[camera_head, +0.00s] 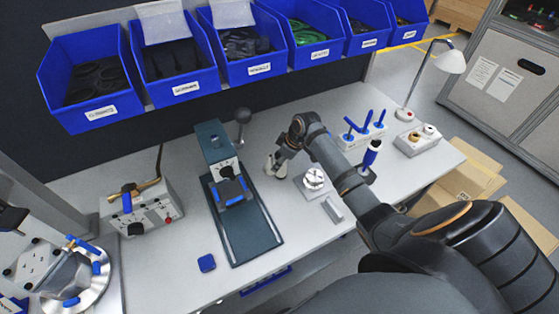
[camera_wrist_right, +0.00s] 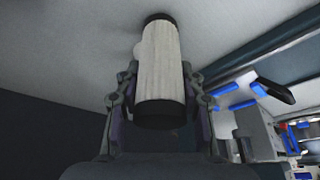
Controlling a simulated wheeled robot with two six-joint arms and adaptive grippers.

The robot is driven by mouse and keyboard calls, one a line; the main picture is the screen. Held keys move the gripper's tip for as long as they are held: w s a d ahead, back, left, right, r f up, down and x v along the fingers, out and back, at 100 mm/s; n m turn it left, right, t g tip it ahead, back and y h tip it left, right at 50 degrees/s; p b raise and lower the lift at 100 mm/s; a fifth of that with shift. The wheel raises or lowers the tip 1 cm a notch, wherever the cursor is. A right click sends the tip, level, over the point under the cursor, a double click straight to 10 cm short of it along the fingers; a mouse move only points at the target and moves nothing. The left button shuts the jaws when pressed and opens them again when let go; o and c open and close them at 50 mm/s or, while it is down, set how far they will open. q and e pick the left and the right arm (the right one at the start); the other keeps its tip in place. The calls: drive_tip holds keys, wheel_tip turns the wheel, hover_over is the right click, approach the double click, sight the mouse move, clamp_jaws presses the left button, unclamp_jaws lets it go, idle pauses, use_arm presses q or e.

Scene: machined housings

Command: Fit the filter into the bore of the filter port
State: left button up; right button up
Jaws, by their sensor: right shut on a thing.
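The filter (camera_wrist_right: 160,70) is a white ribbed cylinder with dark end caps. In the right wrist view it stands between the fingers of my right gripper (camera_wrist_right: 160,100), which is shut on it. In the head view my right gripper (camera_head: 276,164) is low over the bench, right of the dark green fixture (camera_head: 262,238). Pale shapes show at its tips, but I cannot tell the filter's outline there. A round silver metal part (camera_head: 314,178) on a plate sits just right of the gripper; I cannot tell whether it is the filter port. No bore shows clearly. My left gripper is not in view.
Blue bins (camera_head: 180,92) line the back. A control box (camera_head: 140,208) and a round silver flange (camera_head: 90,290) with blue handles are at left. A rack with blue-handled tools (camera_head: 350,138) and a lamp (camera_head: 450,62) stand at right. The front left bench has free room.

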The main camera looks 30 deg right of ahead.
drive_tip(key=shift+f, duration=0.2)
drive_tip(key=o, duration=1.2)
drive_tip(key=shift+r, duration=0.2)
drive_tip(key=b+v, duration=0.2)
drive_tip(key=v, duration=1)
